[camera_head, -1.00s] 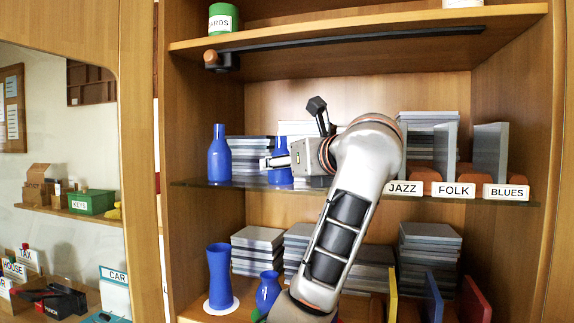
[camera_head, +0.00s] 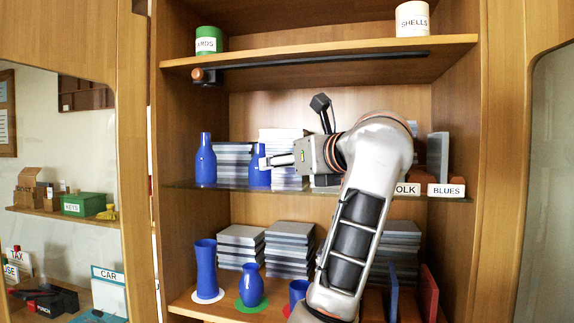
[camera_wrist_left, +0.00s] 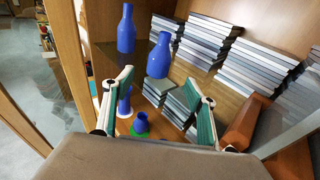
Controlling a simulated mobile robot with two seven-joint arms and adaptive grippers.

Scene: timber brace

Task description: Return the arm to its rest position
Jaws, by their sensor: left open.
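My left arm comes up from the bottom of the head view, and its left gripper (camera_head: 266,163) points left at the middle glass shelf (camera_head: 215,187). In the left wrist view its two green-padded fingers (camera_wrist_left: 160,80) are spread apart with nothing held between them. A blue bottle (camera_wrist_left: 159,56) stands upright on the shelf beyond the fingertips; in the head view it is partly hidden behind the fingers (camera_head: 259,178). Another blue bottle (camera_head: 205,162) stands upright to its left, also in the wrist view (camera_wrist_left: 126,30). My right gripper is not in view.
Stacks of grey cases (camera_head: 290,250) fill the shelves behind the arm. Blue vases (camera_head: 206,268) stand on the lower shelf. Label blocks reading BLUES (camera_head: 446,190) line the shelf's right edge. An open glass door (camera_head: 540,180) stands at right; the upper shelf (camera_head: 340,48) overhangs.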

